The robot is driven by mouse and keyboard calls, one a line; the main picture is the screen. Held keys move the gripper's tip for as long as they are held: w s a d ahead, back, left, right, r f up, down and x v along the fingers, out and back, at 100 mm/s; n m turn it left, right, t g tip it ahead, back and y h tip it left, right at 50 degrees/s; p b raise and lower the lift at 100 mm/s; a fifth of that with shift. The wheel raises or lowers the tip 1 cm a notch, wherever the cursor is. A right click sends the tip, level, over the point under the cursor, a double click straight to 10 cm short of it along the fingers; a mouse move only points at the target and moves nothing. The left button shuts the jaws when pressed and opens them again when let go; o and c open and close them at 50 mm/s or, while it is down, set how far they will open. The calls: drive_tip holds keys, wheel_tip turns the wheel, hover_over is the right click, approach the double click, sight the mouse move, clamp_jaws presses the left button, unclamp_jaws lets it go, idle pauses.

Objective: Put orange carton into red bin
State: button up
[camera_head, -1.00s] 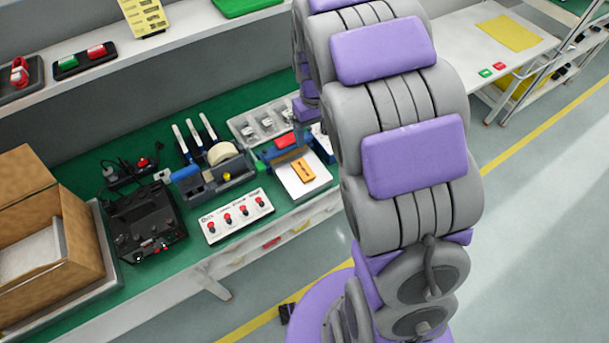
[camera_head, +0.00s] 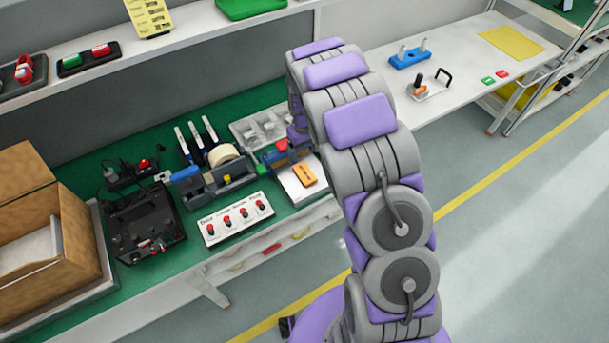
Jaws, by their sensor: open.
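The orange carton (camera_head: 304,173) is a small flat box with dark marks on its top. It lies on a white pad (camera_head: 292,187) at the right end of the green bench top, just left of my arm. A small red piece (camera_head: 282,146) shows beyond it, by blue parts; I cannot tell whether it is the red bin. No other clear red bin shows. My grey and purple arm rises in front of the bench and bends down behind itself. My gripper's fingers are hidden or too small to make out.
A white panel with red knobs (camera_head: 238,216), a tape dispenser (camera_head: 218,174) and a black device (camera_head: 142,224) crowd the bench. An open cardboard box (camera_head: 75,243) stands at left. A shelf runs above. A white table (camera_head: 468,62) stands at right; the right floor is clear.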

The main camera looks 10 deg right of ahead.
drive_tip(key=b, duration=0.1)
hover_over(306, 175)
drive_tip(key=f, duration=0.6)
drive_tip(key=shift+w+a+f, duration=0.15)
drive_tip(key=shift+w+f, duration=0.05)
drive_tip(key=shift+f, duration=0.05)
drive_tip(key=f+b, duration=0.1)
drive_tip(key=f, duration=0.4)
drive_tip(key=shift+s+d+f+b, duration=0.1)
drive_tip(key=shift+d+b, duration=0.1)
drive_tip(key=shift+b, duration=0.15)
drive_tip(key=c, duration=1.2)
drive_tip(key=shift+r+p, duration=0.6)
drive_tip(key=shift+r, duration=1.15)
drive_tip(key=shift+s+r, duration=0.15)
drive_tip(key=shift+r, duration=0.15)
drive_tip(key=s+r+p, duration=0.1)
drive_tip(key=s+p, duration=0.1)
drive_tip(key=s, duration=1.3)
drive_tip(key=shift+s+p, duration=0.3)
drive_tip(key=shift+s, duration=0.05)
drive_tip(key=shift+a, duration=0.1)
